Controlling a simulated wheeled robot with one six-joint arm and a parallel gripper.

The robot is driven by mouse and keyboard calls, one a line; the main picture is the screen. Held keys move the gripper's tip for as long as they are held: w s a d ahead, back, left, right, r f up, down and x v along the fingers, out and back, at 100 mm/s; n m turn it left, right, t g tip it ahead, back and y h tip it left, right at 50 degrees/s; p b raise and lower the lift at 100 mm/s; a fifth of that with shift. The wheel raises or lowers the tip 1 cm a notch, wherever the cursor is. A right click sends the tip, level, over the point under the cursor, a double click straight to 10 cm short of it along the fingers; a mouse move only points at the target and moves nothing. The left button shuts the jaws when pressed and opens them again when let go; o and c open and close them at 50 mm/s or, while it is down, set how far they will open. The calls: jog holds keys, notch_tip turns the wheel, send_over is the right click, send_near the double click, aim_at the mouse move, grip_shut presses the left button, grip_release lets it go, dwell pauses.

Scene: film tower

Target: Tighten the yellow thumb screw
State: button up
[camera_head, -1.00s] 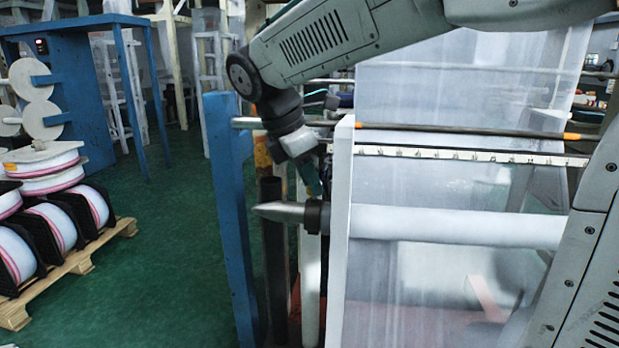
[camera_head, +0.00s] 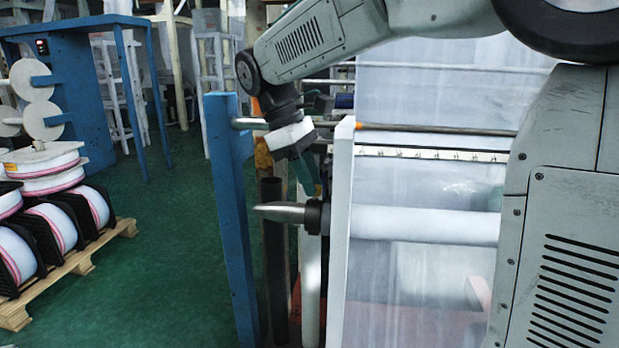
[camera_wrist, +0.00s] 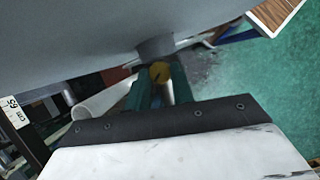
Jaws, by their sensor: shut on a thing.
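The yellow thumb screw (camera_wrist: 159,72) shows in the wrist view between the two green fingers of my gripper (camera_wrist: 158,88), which are shut on it. It sits just below a dark grey collar (camera_wrist: 155,46). In the head view my gripper (camera_head: 311,187) points down at the black collar (camera_head: 313,216) on the pointed metal shaft end (camera_head: 281,212), beside the white side plate. The screw is hidden by the fingers in the head view.
A white side plate (camera_head: 341,230) and a white roller (camera_head: 425,224) with translucent film stand right of the collar. A blue post (camera_head: 231,220) stands at left. Spools rest on a wooden pallet (camera_head: 75,265) at far left. Green floor between is clear.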

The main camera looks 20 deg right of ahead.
jog(key=m, duration=0.2)
jog(key=m+g+y, duration=0.1)
jog(key=m, duration=0.1)
jog(key=shift+w+d+m, duration=0.15)
jog(key=shift+d+m, duration=0.05)
jog(key=shift+m, duration=0.1)
jog(key=shift+d+m+g+y, duration=0.15)
jog(key=shift+m+y, duration=0.35)
jog(key=shift+m, duration=0.45)
jog(key=shift+a+m+g+y, duration=0.15)
jog(key=shift+m+y, duration=0.35)
jog(key=shift+m, duration=0.45)
jog(key=shift+d, duration=0.1)
jog(key=o, duration=1)
jog(key=v, duration=0.7)
jog(key=shift+w+r, duration=0.2)
jog(key=shift+r, duration=0.2)
